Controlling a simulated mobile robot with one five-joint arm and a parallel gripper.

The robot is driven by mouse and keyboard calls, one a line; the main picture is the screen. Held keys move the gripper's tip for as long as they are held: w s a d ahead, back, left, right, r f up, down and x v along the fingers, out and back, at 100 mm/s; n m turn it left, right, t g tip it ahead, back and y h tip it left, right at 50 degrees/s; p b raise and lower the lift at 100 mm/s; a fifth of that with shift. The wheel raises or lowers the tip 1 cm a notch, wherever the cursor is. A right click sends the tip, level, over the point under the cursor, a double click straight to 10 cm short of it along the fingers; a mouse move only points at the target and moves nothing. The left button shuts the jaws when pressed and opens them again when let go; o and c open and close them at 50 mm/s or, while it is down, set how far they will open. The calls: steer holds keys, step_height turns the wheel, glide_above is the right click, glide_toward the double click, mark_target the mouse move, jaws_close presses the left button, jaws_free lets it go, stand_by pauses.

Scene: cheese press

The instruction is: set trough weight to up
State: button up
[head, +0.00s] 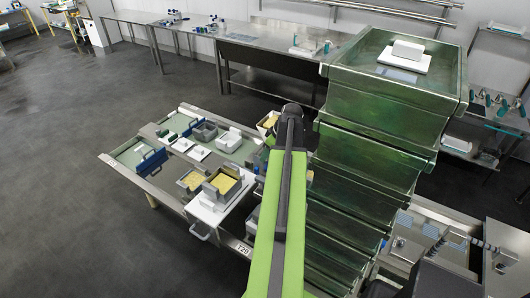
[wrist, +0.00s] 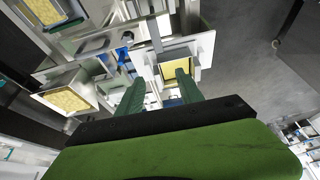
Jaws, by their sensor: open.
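I cannot tell for sure which part is the trough weight. A white block on a white plate (head: 404,56) lies on top of the tall stack of green troughs (head: 395,105) in the head view. A steel table (head: 178,188) left of my arm bears moulds with yellow curd (head: 223,184). In the wrist view, my gripper (wrist: 160,79) is open, its two green fingers apart with nothing held between them. A mould with yellow curd on a white plate (wrist: 205,46) shows just beyond the fingers. My arm hides the gripper in the head view.
Another curd mould (wrist: 68,98) shows at the left in the wrist view. Grey tubs (head: 205,131) and white blocks stand on the steel table. A long steel bench (head: 270,50) runs along the back wall. Open dark floor (head: 60,200) lies at the left.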

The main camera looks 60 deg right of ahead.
steer(key=p+v, duration=0.4)
steer(key=v, duration=0.2)
steer(key=shift+r, duration=0.3)
